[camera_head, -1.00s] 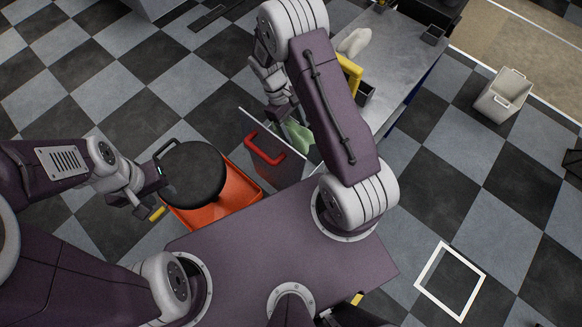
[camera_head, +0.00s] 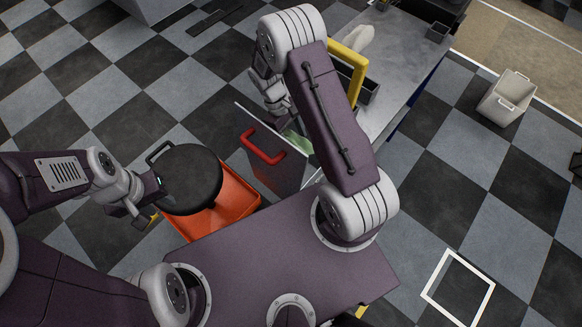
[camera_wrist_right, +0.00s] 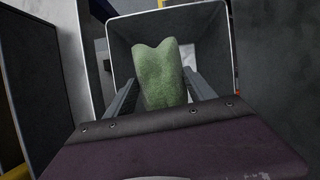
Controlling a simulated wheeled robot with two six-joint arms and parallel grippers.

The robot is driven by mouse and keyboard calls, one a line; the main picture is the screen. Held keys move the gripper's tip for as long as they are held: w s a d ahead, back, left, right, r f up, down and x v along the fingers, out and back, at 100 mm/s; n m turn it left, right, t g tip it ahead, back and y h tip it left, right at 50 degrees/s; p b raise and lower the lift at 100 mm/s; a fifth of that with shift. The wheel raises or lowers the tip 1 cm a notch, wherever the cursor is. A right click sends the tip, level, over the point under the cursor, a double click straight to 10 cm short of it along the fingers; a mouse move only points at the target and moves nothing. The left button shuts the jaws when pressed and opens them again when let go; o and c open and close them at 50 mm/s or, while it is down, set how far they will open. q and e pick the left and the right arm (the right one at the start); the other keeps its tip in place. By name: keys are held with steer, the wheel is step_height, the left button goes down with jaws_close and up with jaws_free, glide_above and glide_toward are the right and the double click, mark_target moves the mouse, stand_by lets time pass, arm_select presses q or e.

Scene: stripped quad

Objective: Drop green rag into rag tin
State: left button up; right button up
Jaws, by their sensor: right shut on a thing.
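The green rag (camera_wrist_right: 160,75) hangs between the fingers of my right gripper (camera_wrist_right: 160,90), which is shut on it. Behind the rag in the right wrist view is a grey, open, box-shaped space with a pale rim (camera_wrist_right: 121,50). An orange container (camera_head: 232,195), perhaps the rag tin, stands left of that panel, partly under a round black lid (camera_head: 190,178). My left gripper (camera_head: 150,190) is at the lid's left edge; its jaws are unclear.
A grey workbench (camera_head: 400,60) with a yellow frame (camera_head: 350,65) stands behind my right arm. A pale bin (camera_head: 506,97) stands on the checkered floor at the right. A white square outline (camera_head: 458,288) marks floor at lower right. Open floor lies between them.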

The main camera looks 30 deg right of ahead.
steer(key=o, duration=1.4)
steer(key=v, duration=0.9)
steer(key=shift+a+r, duration=0.1)
